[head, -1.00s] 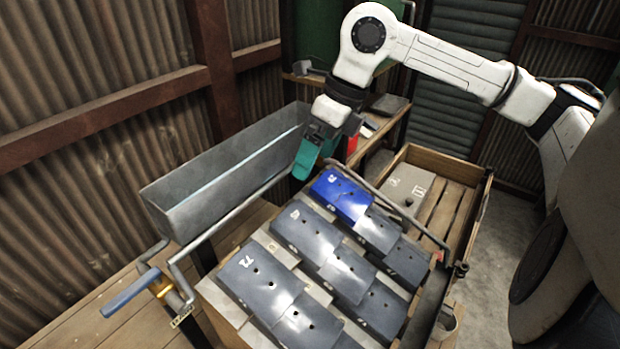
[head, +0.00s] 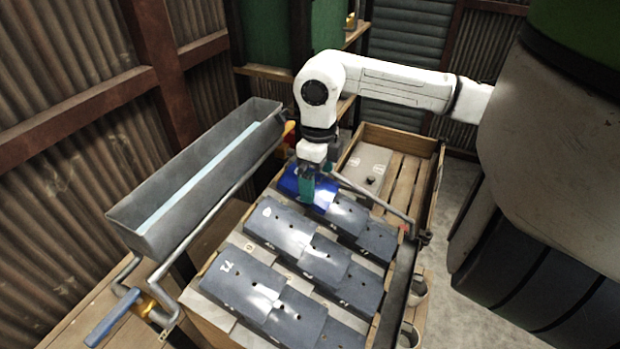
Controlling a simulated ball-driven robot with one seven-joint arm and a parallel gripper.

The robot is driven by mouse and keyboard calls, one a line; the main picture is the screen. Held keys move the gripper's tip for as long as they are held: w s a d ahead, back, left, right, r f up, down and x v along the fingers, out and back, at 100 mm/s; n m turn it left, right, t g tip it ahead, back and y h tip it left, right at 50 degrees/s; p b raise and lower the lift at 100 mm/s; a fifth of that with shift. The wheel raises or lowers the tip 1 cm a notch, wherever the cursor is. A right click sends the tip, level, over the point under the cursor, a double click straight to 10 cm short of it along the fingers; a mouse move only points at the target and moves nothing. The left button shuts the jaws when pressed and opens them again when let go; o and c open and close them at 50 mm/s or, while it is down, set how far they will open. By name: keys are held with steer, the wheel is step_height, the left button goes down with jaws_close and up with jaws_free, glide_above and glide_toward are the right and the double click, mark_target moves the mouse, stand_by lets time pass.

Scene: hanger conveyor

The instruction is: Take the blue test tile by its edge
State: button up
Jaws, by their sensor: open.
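The blue test tile (head: 324,195) lies at the far end of the sloped rack, above a grey tile that it partly overlaps. My gripper (head: 307,196), with teal fingers, points down in front of the blue tile and hides its middle. The jaws are open. I cannot tell whether the fingers touch the tile or hang just above it.
Several grey tiles (head: 279,226) lie in overlapping rows nearer to me. A metal trough (head: 170,190) with a rail and a blue-handled crank (head: 112,318) stands on the left. A wooden crate (head: 397,185) is at the back right. A bent metal bar (head: 375,199) runs beside the blue tile.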

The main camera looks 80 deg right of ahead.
steer(key=shift+f, duration=1.1)
steer(key=c, duration=0.8)
